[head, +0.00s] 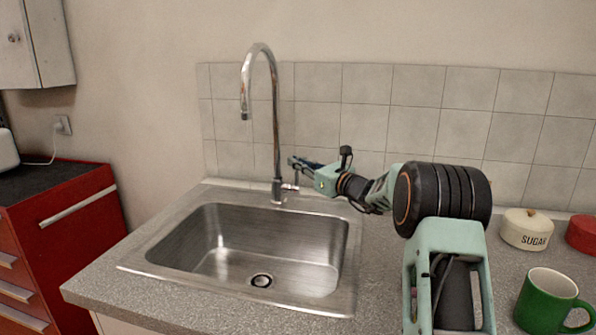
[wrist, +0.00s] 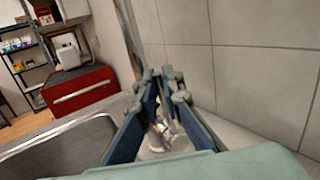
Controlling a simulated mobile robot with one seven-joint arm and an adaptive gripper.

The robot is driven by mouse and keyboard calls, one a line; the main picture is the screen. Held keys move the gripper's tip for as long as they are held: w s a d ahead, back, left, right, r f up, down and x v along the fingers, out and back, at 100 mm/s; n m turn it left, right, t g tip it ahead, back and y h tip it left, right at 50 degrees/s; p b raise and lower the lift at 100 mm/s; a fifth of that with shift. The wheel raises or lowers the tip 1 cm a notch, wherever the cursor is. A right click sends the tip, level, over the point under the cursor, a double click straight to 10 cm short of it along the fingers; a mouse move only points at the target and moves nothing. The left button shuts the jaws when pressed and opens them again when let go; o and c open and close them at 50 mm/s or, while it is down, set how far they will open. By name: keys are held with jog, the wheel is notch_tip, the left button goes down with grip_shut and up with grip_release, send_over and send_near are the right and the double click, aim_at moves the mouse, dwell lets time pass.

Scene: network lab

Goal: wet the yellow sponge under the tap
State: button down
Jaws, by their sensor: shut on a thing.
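The chrome tap (head: 275,120) stands behind the sink, its curved spout pointing down over the left part of the basin. No water shows below the spout. My gripper (head: 291,161) is at the right side of the tap, just above its base, shut on the tap's lever (head: 290,187). In the wrist view, the dark fingers of my gripper (wrist: 162,73) are close together, with shiny metal of the tap's lever (wrist: 160,128) below and between them. The fingers partly hide the grip. The yellow sponge is in neither view.
The steel sink (head: 215,245) is empty, with a drain in its floor. A sugar jar (head: 526,230), a red container (head: 583,234) and a green mug (head: 545,302) stand on the counter at right. The tiled wall (head: 420,110) is close behind my arm. A red cabinet (head: 60,235) stands at left.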

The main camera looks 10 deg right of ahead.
jog(key=shift+s, duration=0.15)
jog(key=c, duration=2.1)
grip_release()
jog(key=v, duration=1.2)
jog(key=shift+f, duration=0.15)
